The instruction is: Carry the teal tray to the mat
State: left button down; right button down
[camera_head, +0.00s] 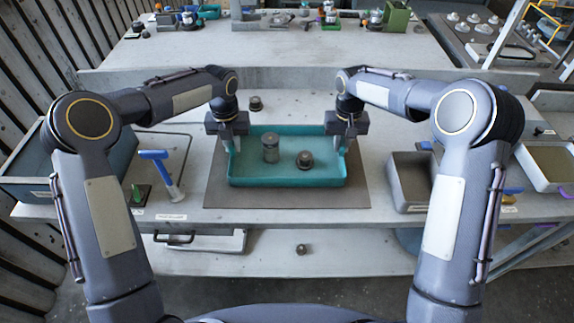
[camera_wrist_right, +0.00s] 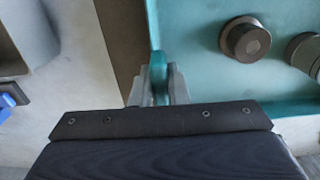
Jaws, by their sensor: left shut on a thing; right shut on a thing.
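The teal tray (camera_head: 286,181) is over the grey-brown mat (camera_head: 215,190), inside the mat's outline in the head view. I cannot tell whether it touches the mat. It holds a taller grey cylinder (camera_head: 270,148) and a shorter dark round part (camera_head: 305,160). My left gripper (camera_head: 233,147) is shut on the tray's left wall. My right gripper (camera_head: 341,147) is shut on its right wall. The right wrist view shows the fingers (camera_wrist_right: 158,88) pinching the teal wall, with the tray floor (camera_wrist_right: 200,75) and both parts beyond.
A grey bin (camera_head: 410,185) stands right of the mat, and a blue-grey bin (camera_head: 75,165) at the left. A blue-handled tool (camera_head: 160,170) stands left of the mat. A small dark part (camera_head: 256,103) lies behind the tray. Another part (camera_head: 301,249) lies on the lower shelf.

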pick_arm(q)
jog(key=c, duration=1.4)
grip_release()
jog(key=shift+f, duration=0.2)
pick_arm(e)
jog(key=c, duration=1.4)
grip_release()
jog(key=shift+f, duration=0.2)
pick_arm(q)
notch_tip(320, 180, up, 11)
jog(key=shift+f, duration=0.1)
pick_arm(e)
jog(key=shift+r, duration=0.1)
notch_tip(320, 180, up, 11)
jog(key=shift+r, duration=0.1)
pick_arm(q)
jog(key=shift+r, duration=0.55)
pick_arm(e)
jog(key=shift+r, duration=0.3)
pick_arm(q)
jog(key=shift+r, duration=0.1)
pick_arm(e)
jog(key=shift+s+d, duration=0.1)
